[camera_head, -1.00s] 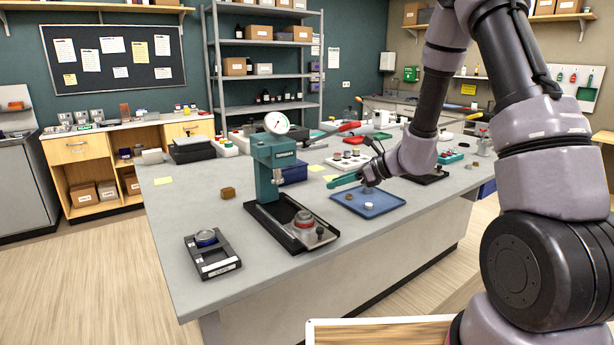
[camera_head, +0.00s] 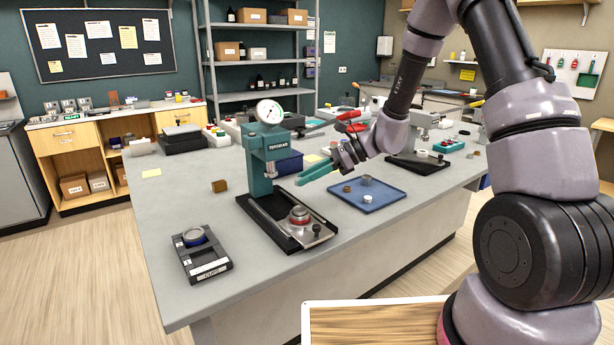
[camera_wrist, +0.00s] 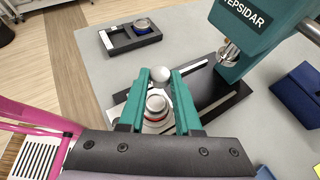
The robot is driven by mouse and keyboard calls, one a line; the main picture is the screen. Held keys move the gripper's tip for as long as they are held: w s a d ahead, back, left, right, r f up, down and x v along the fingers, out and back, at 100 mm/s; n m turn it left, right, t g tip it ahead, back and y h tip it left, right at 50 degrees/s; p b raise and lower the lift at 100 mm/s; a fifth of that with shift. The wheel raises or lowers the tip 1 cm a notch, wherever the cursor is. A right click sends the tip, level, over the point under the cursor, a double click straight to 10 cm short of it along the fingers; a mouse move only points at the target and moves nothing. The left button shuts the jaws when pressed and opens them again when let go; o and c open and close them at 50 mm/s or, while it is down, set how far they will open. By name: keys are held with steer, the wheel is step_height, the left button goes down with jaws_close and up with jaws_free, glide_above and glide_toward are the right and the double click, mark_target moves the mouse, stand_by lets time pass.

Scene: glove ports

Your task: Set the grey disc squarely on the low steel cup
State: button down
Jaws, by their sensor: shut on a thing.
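My gripper (camera_head: 303,177) has teal fingers that point left, above the table between the blue tray and the dial stand. In the wrist view its fingertips (camera_wrist: 160,78) are shut on a small pale grey round piece, the grey disc (camera_wrist: 160,73). The disc cannot be made out in the head view. A steel cup with a red band (camera_head: 299,215) stands on the plate of the dial stand; it shows between the fingers in the wrist view (camera_wrist: 156,104), apart from the disc. A blue-banded steel cup (camera_head: 194,236) sits in a black holder (camera_head: 208,267). I cannot tell which cup is lower.
The teal dial stand (camera_head: 262,160) rises close to the gripper, with a dark knob (camera_head: 316,230) beside the red-banded cup. The blue tray (camera_head: 385,200) holds a few small round pieces.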

steer(key=shift+f, duration=2.9)
steer(key=shift+f, duration=1.05)
steer(key=c, duration=0.5)
jaws_free()
steer(key=v, duration=1.1)
steer(key=shift+r, duration=0.1)
steer(key=s+d+r+n+t+h, duration=0.2)
steer(key=s+r, duration=0.4)
steer(key=r, duration=0.3)
steer(key=s+d+r+n+t+h, duration=0.3)
steer(key=s+d+r+n, duration=0.3)
steer(key=r, duration=0.3)
steer(key=s+d+r+n+t+h, duration=0.2)
steer(key=s+d+r+n+h, duration=0.3)
steer(key=s+r, duration=0.3)
steer(key=shift+r+n, duration=0.3)
steer(key=shift+r, duration=0.3)
